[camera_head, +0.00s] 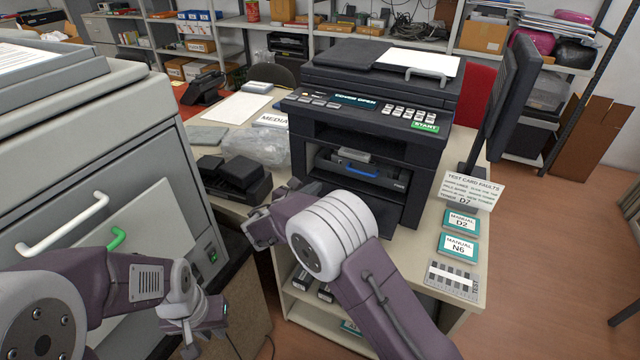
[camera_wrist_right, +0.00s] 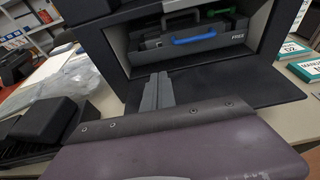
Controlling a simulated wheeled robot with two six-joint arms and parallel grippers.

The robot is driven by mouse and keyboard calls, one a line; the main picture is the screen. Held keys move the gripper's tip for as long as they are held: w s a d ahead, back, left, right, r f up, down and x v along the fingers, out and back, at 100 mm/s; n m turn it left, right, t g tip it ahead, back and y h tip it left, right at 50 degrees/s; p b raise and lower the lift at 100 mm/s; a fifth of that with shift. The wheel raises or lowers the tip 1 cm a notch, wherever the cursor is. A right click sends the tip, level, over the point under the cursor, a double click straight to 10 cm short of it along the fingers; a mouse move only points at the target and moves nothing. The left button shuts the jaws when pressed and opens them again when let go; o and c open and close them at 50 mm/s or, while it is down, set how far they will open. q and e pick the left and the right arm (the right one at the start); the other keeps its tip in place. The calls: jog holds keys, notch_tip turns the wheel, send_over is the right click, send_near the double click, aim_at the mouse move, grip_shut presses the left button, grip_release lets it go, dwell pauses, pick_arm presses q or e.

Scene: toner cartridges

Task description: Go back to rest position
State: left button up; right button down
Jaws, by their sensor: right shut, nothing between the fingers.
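My right gripper (camera_head: 256,228) is in front of the dark printer (camera_head: 375,130), left of its lowered front door. In the right wrist view its grey fingers (camera_wrist_right: 157,92) are together and empty, over the open door (camera_wrist_right: 235,88). A toner cartridge with a blue handle (camera_head: 358,170) sits inside the printer's open bay; the handle also shows in the right wrist view (camera_wrist_right: 200,38). My left gripper (camera_head: 200,325) hangs low at the bottom left, in front of the large grey machine (camera_head: 145,170). Its fingertips are too unclear to judge.
A black device (camera_head: 240,172) and a clear plastic bag (camera_head: 235,140) lie left of the printer. Manual cards (camera_head: 458,248) and a test card sign (camera_head: 470,190) are at the table's right. A monitor (camera_head: 508,85) stands behind them. Floor is free at right.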

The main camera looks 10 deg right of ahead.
jog(key=shift+f, duration=0.1)
jog(key=shift+w+d, duration=0.1)
jog(key=shift+d, duration=0.1)
jog(key=d+r+m+p, duration=0.1)
jog(key=d+r, duration=0.2)
jog(key=d+r+m+g+h+p, duration=0.1)
jog(key=d+r+p, duration=0.1)
jog(key=d+r, duration=0.2)
jog(key=d+r+m+h+p, duration=0.1)
jog(key=d+r, duration=0.2)
jog(key=shift+s+d+r+g+p, duration=0.3)
jog(key=shift+r+g+p, duration=0.05)
jog(key=shift+g, duration=0.05)
jog(key=s+d+f+m+g+y+p, duration=0.1)
jog(key=s+d+m+g+p, duration=0.35)
jog(key=s, duration=0.45)
jog(key=s+d+m+g+y+p, duration=0.1)
jog(key=s+d+m+g, duration=0.2)
jog(key=s+d+m, duration=0.5)
jog(key=s+a+f+m+g+y, duration=0.1)
jog(key=s+a+f+m+y, duration=0.3)
jog(key=s+a+m, duration=0.2)
jog(key=s+a+f+m+y, duration=0.4)
jog(key=s+a+m, duration=0.3)
jog(key=m, duration=0.1)
jog(key=shift+s+a+g+p, duration=0.2)
jog(key=shift+s+g+p, duration=0.15)
